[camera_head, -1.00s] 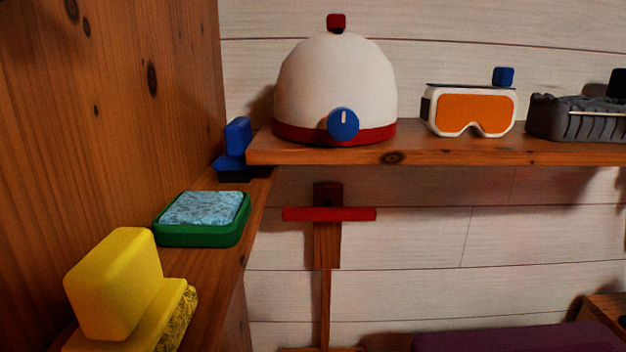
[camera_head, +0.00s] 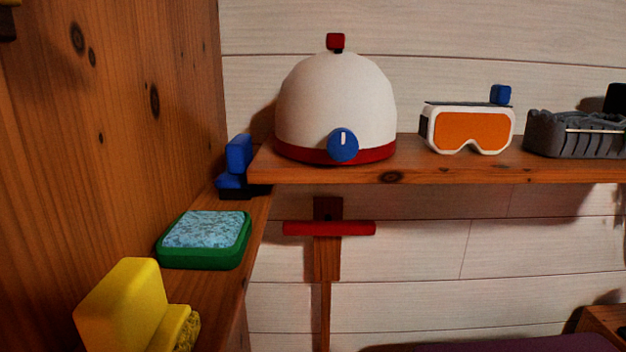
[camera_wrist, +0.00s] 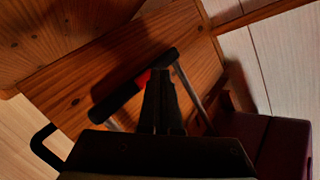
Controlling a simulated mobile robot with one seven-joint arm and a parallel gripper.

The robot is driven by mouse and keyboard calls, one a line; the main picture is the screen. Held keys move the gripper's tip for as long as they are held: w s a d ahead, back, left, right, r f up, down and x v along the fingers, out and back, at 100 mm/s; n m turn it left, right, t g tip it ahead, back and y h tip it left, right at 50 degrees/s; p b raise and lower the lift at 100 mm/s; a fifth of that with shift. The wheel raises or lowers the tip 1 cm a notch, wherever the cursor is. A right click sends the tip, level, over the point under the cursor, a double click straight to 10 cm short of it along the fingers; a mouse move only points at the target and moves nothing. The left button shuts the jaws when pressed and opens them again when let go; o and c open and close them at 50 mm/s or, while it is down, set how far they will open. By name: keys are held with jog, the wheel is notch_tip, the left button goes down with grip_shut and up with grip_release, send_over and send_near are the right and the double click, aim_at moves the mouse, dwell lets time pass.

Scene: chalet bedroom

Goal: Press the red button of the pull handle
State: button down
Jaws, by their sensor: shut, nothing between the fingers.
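In the wrist view, a dark bar-shaped handle (camera_wrist: 118,103) runs diagonally in front of a wooden panel. A small red part (camera_wrist: 143,78), which looks like the red button, shows at its middle. My gripper (camera_wrist: 161,76) is shut and empty. Its fingertips overlap the bar in the picture, just right of the red part, and hide some of it. I cannot tell whether they touch. Neither my gripper nor this handle shows in the head view.
In the head view, a white dome (camera_head: 335,105), orange goggles (camera_head: 470,131) and a grey object (camera_head: 572,137) stand on the shelf. A green-rimmed block (camera_head: 204,240) and a yellow object (camera_head: 122,305) lie on the left ledge. A red crossbar (camera_head: 329,228) is below the shelf.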

notch_tip(320, 180, up, 6)
jog(key=p, duration=0.6)
dwell(0.4)
